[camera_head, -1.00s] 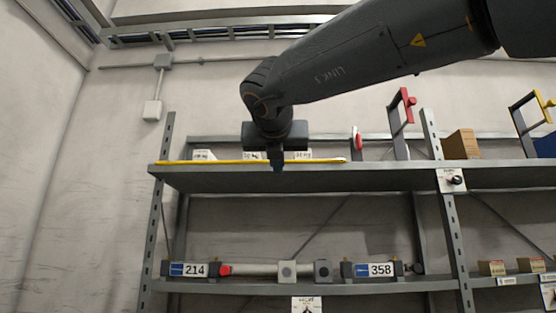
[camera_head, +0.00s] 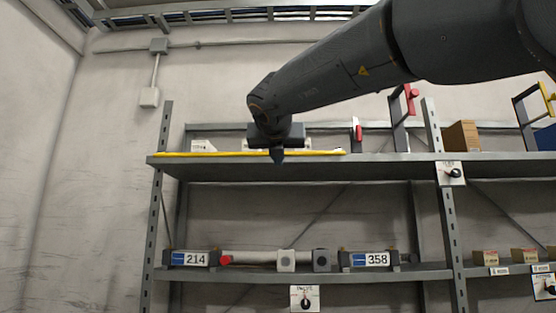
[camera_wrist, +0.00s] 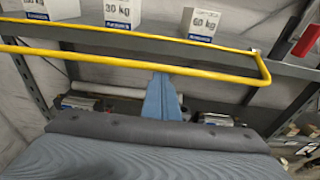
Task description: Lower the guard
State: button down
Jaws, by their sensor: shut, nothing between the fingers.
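The guard is a yellow bar (camera_head: 215,154) along the front edge of the upper shelf. In the wrist view the yellow guard (camera_wrist: 215,74) shows as two long rails joined by a short side at the right. It lies in front of several white weight boxes. My gripper (camera_head: 277,160) is shut and empty, pointing down at the shelf's front edge, over the guard's middle. In the wrist view its blue fingers (camera_wrist: 160,85) end just at the nearer yellow rail. I cannot tell whether they touch it. My gripper body hides part of the boxes in the head view.
The upper shelf (camera_head: 390,165) also holds a red-handled item (camera_head: 357,134) and a cardboard box (camera_head: 461,136) at right. The lower shelf (camera_head: 240,275) holds units labelled 214 (camera_head: 192,259) and 358 (camera_head: 372,260). A grey upright (camera_head: 445,210) stands at right.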

jog(key=r+p, duration=0.2)
jog(key=s+r+p, duration=0.1)
jog(key=r+p, duration=0.1)
jog(key=p, duration=0.1)
jog(key=shift+r, duration=0.15)
dwell(0.6)
notch_tip(320, 180, down, 4)
jog(key=s+b, duration=0.1)
jog(key=b, duration=0.3)
jog(key=s+r+b, duration=0.1)
jog(key=s+r, duration=0.4)
jog(key=s, duration=0.3)
jog(key=shift+s+a+r, duration=0.2)
jog(key=shift+r, duration=0.2)
